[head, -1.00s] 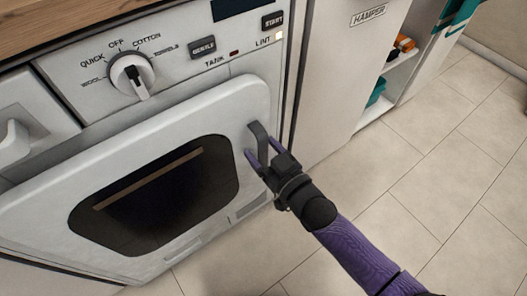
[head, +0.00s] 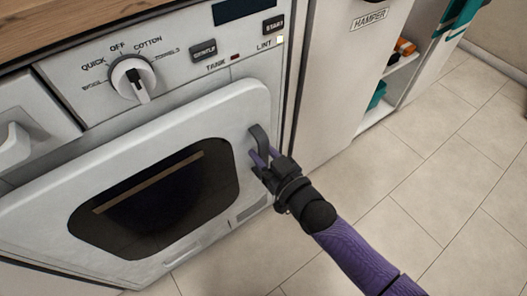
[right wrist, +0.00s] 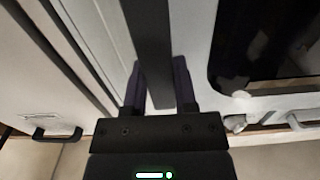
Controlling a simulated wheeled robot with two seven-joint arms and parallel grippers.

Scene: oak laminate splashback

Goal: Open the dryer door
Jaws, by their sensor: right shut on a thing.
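The dryer door (head: 215,108) is a white panel with a dark window (head: 155,195). It looks closed or nearly so against the dryer front; I cannot tell if there is a gap. Its dark grey handle (head: 261,139) is near the right edge. My right gripper (head: 263,158) is at the lower part of the handle, its purple fingers closed on it. In the right wrist view the handle (right wrist: 149,45) runs as a dark bar between the two fingers (right wrist: 160,85). My left gripper is not in view.
Above the door is the control panel with a dial (head: 132,77) and buttons. A white hamper cabinet (head: 340,75) stands to the right, then open shelves (head: 385,85). The tiled floor (head: 420,150) at the right is clear.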

